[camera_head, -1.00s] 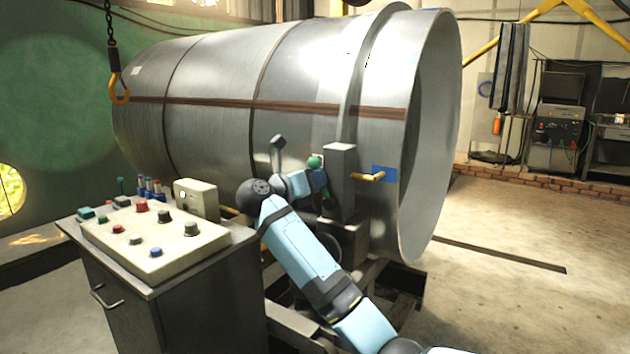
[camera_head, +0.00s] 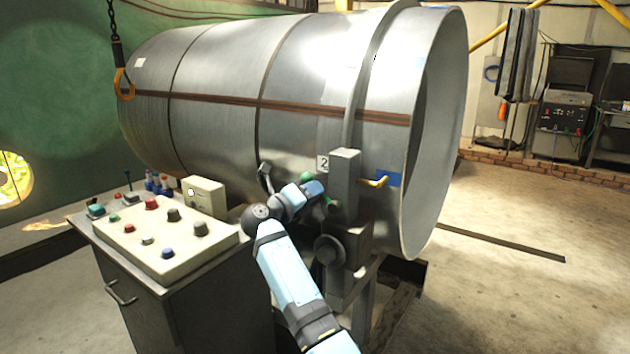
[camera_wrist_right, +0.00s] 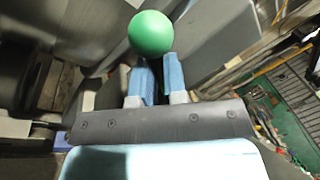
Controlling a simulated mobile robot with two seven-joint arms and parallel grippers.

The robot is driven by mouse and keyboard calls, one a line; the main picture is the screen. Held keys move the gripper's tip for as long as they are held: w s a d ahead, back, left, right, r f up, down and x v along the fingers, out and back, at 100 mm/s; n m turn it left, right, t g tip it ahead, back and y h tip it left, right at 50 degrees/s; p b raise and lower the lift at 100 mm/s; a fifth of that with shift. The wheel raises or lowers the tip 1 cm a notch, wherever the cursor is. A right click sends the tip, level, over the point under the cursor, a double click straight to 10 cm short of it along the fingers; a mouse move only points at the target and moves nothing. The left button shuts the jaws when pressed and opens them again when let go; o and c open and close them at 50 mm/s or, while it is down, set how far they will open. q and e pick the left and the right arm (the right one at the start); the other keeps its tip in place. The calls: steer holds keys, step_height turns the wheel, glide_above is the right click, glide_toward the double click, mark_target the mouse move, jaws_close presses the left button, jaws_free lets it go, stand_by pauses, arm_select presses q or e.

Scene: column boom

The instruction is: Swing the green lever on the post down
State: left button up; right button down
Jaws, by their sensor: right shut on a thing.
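The green lever shows as a round green knob (camera_head: 306,177) just left of the grey post (camera_head: 345,185), in front of the big metal drum. A small green part also shows beside the post, below the knob. My right gripper (camera_head: 321,192) is at the lever, its fingers partly hidden by its own wrist. In the right wrist view the green knob (camera_wrist_right: 151,33) sits just beyond the two blue fingertips of my right gripper (camera_wrist_right: 159,76). The gripper is shut on the lever, below the knob; the gripped part is mostly hidden. My left gripper is not in view.
A control cabinet (camera_head: 180,300) with a button panel (camera_head: 130,232) stands left of my right arm. The metal drum (camera_head: 225,90) fills the space behind the post. A yellow handle (camera_head: 374,183) sticks out right of the post. Open floor (camera_head: 530,220) lies to the right.

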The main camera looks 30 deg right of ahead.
arm_select(q)
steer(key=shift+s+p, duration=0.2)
steer(key=shift+p, duration=0.2)
arm_select(e)
steer(key=shift+w+a+f+n, duration=0.15)
steer(key=shift+f+n, duration=0.1)
steer(key=shift+n, duration=0.35)
steer(key=c, duration=1.2)
jaws_free()
steer(key=shift+o, duration=0.2)
steer(key=shift+a+f, duration=0.1)
